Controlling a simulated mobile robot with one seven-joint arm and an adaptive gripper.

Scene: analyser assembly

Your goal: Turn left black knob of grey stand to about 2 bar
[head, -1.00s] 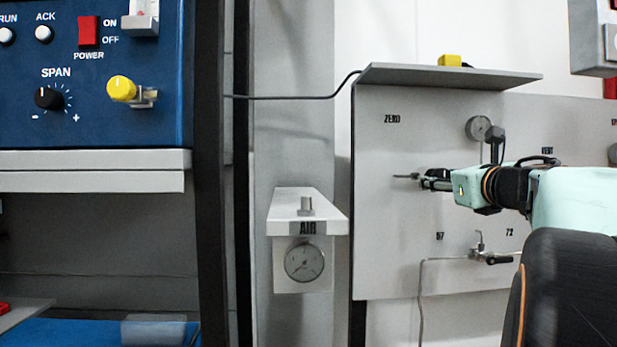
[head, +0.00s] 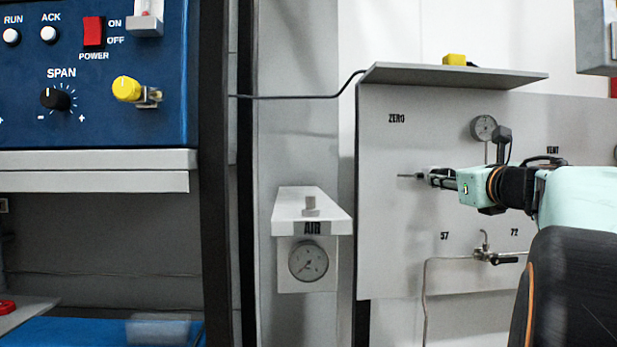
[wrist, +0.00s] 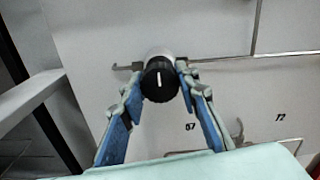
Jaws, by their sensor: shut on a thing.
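The black knob (wrist: 160,80) with a white pointer line sits on a pale round body on the grey stand's panel (head: 400,230). In the wrist view its line points nearly straight up. My gripper (wrist: 160,84) is shut on the knob, with one blue-padded finger on each side. In the head view my gripper (head: 436,178) reaches in from the right and mostly hides the knob, below and right of the ZERO label. A round gauge (head: 484,127) is above it on the panel; its reading is too small to tell.
A valve with a black handle (head: 508,260) and thin pipe sits below my gripper. A shelf (head: 450,75) with a yellow block (head: 454,60) juts out above. The AIR bracket (head: 310,222) with its gauge (head: 308,261) and the blue analyser (head: 100,115) are to the left.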

